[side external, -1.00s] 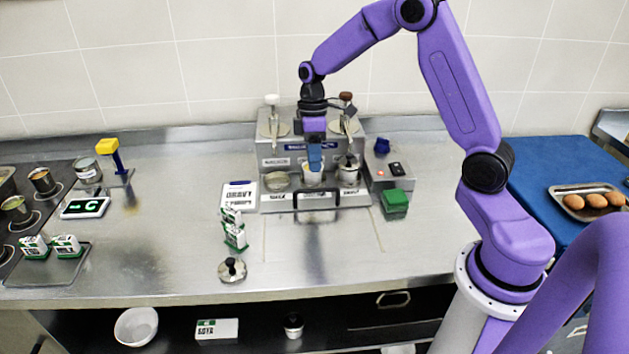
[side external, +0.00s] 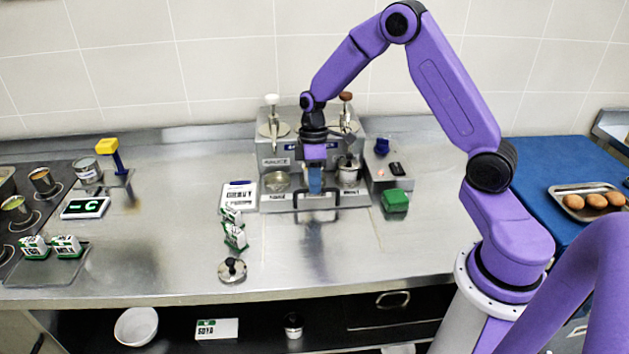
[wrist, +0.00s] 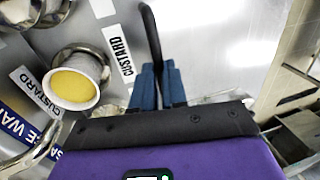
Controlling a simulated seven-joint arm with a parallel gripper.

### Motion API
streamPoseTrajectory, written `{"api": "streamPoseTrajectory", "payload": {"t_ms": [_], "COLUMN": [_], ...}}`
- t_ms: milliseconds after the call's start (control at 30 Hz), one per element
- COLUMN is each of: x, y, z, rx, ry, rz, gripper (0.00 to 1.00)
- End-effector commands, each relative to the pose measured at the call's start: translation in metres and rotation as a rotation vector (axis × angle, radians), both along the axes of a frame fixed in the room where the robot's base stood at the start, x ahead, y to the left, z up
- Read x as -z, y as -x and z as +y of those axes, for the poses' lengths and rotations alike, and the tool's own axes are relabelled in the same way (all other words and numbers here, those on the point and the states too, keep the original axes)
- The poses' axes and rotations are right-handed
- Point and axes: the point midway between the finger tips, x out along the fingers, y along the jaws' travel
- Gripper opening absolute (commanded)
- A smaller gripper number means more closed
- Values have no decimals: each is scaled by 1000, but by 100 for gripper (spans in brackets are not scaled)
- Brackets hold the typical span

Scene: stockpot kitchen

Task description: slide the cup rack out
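The cup rack (side external: 272,203) is a low metal tray at the foot of the sauce dispenser, with a black bar handle (side external: 331,192) along its front. The handle also shows in the wrist view (wrist: 150,28), running down to my fingertips. My gripper (side external: 315,191) points straight down at the middle of the handle. In the wrist view its two blue fingers (wrist: 159,72) stand close together, one on each side of the bar. Whether they clamp it is not clear. A cup of yellow custard (wrist: 73,86) sits in a ring behind the handle. The rack appears pushed in.
The dispenser (side external: 276,147) stands behind the rack. A white labelled card (side external: 238,197) lies left, and a green block (side external: 395,200) sits right. Small cartons (side external: 234,232) and a round lid with a black knob (side external: 232,270) stand front left. The counter directly in front of the rack is clear.

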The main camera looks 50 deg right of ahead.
Motion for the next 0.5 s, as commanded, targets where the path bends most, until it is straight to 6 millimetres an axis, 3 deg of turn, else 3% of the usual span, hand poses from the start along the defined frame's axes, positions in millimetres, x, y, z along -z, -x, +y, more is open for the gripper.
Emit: {"api": "streamPoseTrajectory", "payload": {"t_ms": [267, 500], "x": [0, -1], "y": [5, 33], "z": [5, 32], "rx": [-1, -4], "ry": [1, 0], "rz": [2, 4], "gripper": [0, 0]}}
